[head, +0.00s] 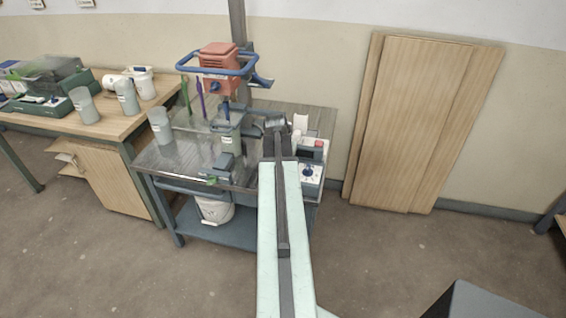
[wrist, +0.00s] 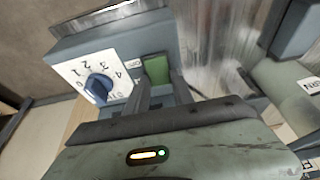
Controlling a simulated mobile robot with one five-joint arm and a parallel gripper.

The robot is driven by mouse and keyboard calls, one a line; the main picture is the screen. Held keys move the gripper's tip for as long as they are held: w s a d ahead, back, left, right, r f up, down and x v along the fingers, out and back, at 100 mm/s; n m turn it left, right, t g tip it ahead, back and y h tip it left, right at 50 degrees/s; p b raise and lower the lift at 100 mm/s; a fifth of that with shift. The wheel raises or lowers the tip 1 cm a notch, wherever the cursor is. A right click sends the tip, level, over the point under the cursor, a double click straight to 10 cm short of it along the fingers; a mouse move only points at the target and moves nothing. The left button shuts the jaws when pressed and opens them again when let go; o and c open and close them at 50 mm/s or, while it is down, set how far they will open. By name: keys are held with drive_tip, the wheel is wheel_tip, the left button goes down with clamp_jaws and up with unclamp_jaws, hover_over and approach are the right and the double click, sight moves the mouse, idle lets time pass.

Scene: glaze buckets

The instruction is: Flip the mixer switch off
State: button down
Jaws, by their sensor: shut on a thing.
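In the wrist view, a grey-blue control box (wrist: 119,40) carries a white dial panel with a blue knob (wrist: 98,88). A green switch (wrist: 156,69) sits beside an "ON" label (wrist: 135,62). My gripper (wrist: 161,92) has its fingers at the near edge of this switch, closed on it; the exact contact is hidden. In the head view my gripper (head: 275,125) is over the table's right part. The mixer (head: 218,70), with a red motor and blue ring handle, stands behind to the left. A box with a dark knob (head: 308,173) stands right of my arm; I cannot tell if it is the same box.
The table (head: 160,160) also holds a grey cup (head: 160,126) and a clear container (head: 228,135). A white bucket (head: 216,210) is on the lower shelf. A wooden bench (head: 120,122) is at left. Boards (head: 415,120) lean on the wall.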

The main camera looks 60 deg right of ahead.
drive_tip(key=c, duration=1.1)
unclamp_jaws()
drive_tip(key=shift+w, duration=0.1)
drive_tip(key=p+v, duration=0.7)
drive_tip(key=shift+a+r, duration=0.15)
drive_tip(key=shift+r, duration=0.25)
